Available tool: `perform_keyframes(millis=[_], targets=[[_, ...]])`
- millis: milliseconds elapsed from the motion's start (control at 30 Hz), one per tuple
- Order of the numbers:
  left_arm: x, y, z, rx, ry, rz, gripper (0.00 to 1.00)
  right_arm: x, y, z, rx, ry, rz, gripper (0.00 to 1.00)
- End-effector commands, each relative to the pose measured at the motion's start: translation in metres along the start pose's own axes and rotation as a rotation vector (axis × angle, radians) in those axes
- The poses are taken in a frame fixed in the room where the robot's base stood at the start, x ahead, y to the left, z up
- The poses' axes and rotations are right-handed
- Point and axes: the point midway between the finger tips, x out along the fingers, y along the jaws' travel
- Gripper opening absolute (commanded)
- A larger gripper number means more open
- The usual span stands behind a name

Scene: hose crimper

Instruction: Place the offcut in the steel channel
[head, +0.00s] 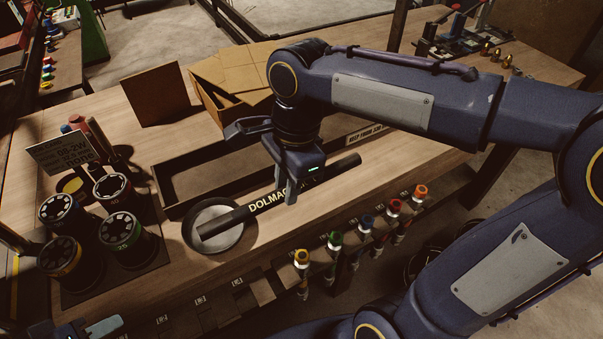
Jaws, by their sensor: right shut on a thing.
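The offcut is a black hose piece (238,216) with pale lettering starting "DOLMA". My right gripper (286,188) is shut around its middle, hiding part of the lettering. The offcut slants from lower left to upper right, in front of the steel channel. Its left end overlaps a round grey dish (231,238); I cannot tell whether it touches. The steel channel (180,200) is a long dark trough on the bench behind the offcut, partly hidden by my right gripper and arm. My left gripper (98,330) shows only partly at the bottom left edge; its opening is unclear.
Several dark capped cylinders (121,227) and a sign (60,152) stand at the left. An open cardboard box (233,88) and an upright brown board (157,95) are behind the channel. Several colour-topped tools (334,240) line the bench's front edge.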

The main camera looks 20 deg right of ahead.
Motion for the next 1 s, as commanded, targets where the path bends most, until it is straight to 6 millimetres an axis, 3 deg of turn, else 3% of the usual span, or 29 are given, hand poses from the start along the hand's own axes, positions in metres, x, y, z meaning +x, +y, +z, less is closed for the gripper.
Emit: perform_keyframes(millis=[133,300,467,867,1000], targets=[[-0.002,0.001,-0.001,0.0,0.0,0.0,0.36,-0.007,-0.015,0.011,0.0,-0.018,0.001,0.0],[-0.007,0.003,-0.004,0.0,0.0,0.0,0.36,-0.011,-0.056,0.018,0.012,-0.023,0.004,0.0],[-0.009,0.004,-0.005,0.0,0.0,0.0,0.36,-0.01,-0.084,0.021,0.023,-0.005,-0.003,0.0],[-0.029,0.013,-0.015,0.0,0.0,0.0,0.36,0.021,-0.165,-0.015,0.032,0.0,-0.001,0.0],[-0.034,0.015,-0.017,0.0,0.0,0.0,0.36,0.045,-0.188,-0.029,0.031,0.0,0.0,0.0]])
